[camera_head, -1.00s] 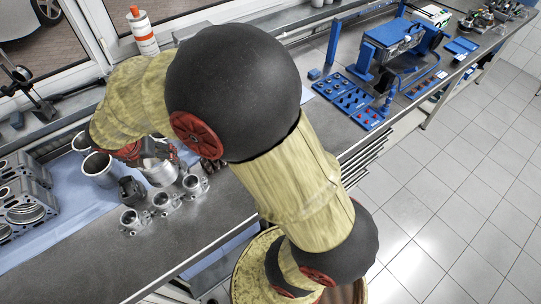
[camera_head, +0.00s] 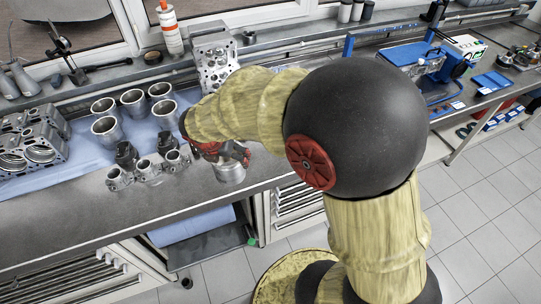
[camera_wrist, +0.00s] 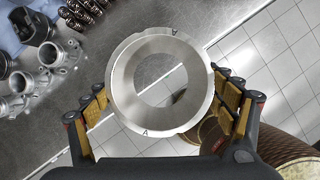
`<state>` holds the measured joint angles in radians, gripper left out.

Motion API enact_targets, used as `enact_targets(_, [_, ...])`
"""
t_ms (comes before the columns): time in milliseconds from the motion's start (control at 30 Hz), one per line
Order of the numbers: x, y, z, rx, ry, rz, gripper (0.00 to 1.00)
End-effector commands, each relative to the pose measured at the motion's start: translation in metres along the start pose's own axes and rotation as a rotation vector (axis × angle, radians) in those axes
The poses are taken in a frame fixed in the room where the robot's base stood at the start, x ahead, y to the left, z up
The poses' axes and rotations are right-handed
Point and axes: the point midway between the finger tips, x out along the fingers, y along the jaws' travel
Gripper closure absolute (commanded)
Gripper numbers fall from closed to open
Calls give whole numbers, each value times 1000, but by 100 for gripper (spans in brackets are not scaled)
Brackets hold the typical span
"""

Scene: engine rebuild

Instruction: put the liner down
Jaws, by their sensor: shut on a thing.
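My gripper (camera_head: 231,152) is shut on a silvery metal liner (camera_head: 229,173) and holds it in the air near the bench's front edge. In the wrist view the liner (camera_wrist: 122,88) is a wide ring seen end-on between my two fingers, with letter marks on its rim. Bench top shows behind its left side and floor tiles behind its lower and right side. Several similar grey liners (camera_head: 107,130) stand upright on a blue cloth (camera_head: 84,150) on the bench, left of my gripper.
Small silvery housings and dark pistons (camera_head: 146,168) stand just left of my gripper. An engine block (camera_head: 30,145) is at far left. A cylinder head (camera_head: 215,58) stands at the back. The front-left bench top (camera_head: 60,215) is bare.

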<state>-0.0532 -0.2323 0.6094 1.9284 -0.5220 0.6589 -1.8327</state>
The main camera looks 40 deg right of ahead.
Motion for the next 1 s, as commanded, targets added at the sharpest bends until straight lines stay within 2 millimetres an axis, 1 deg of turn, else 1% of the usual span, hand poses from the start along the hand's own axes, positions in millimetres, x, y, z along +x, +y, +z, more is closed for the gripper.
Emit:
enact_targets(33, [8, -2, 7, 6, 0, -2, 56])
enact_targets(300, [55, -9, 51, 8, 0, -2, 56])
enact_targets(367, [66, -11, 60, 7, 1, -4, 56])
enact_targets(400, [75, -12, 63, 6, 2, -4, 56])
enact_targets(500, [96, -13, 69, 5, 1, -3, 56])
enact_targets(600, [112, -14, 74, 3, 0, -2, 56])
enact_targets(700, [122, -14, 78, 3, -1, -1, 56])
enact_targets(867, [129, -14, 80, 3, -1, 0, 56])
enact_targets(967, [139, -16, 83, 4, 0, -1, 56])
enact_targets(1000, [146, -16, 80, 3, 1, -2, 56])
